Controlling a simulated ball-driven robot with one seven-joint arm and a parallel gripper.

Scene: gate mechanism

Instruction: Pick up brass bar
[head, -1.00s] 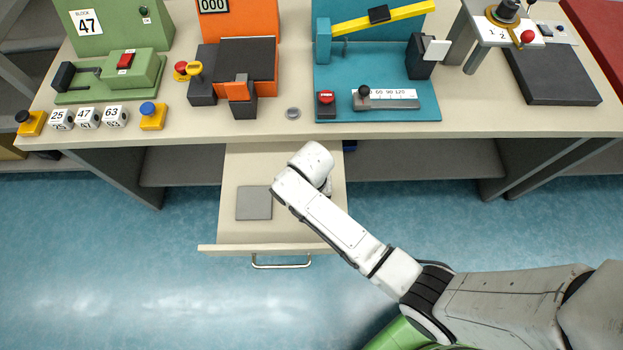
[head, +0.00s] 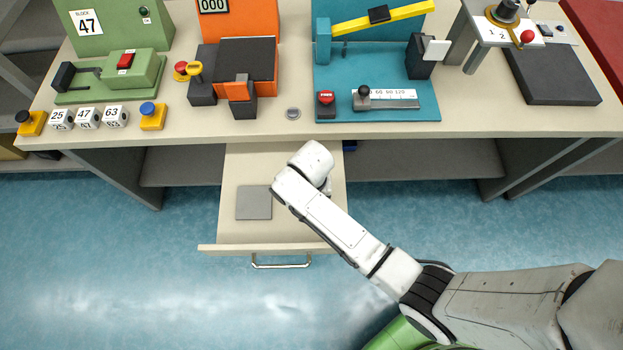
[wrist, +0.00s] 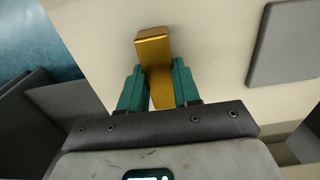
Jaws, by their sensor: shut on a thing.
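The brass bar (wrist: 154,52) shows in the wrist view as a gold block over the pale drawer bottom. My gripper (wrist: 160,88) has its two teal fingers on either side of the bar and is shut on it. The bar's far end sticks out beyond the fingertips. I cannot tell whether the bar rests on the drawer bottom or is just above it. In the head view my arm reaches into the open drawer (head: 232,228) and hides the bar and the fingers.
A flat grey plate (head: 254,202) lies in the drawer left of my arm, and it also shows in the wrist view (wrist: 285,45). The workbench (head: 215,128) above holds several coloured mechanisms. The drawer's front handle (head: 281,265) faces open blue floor.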

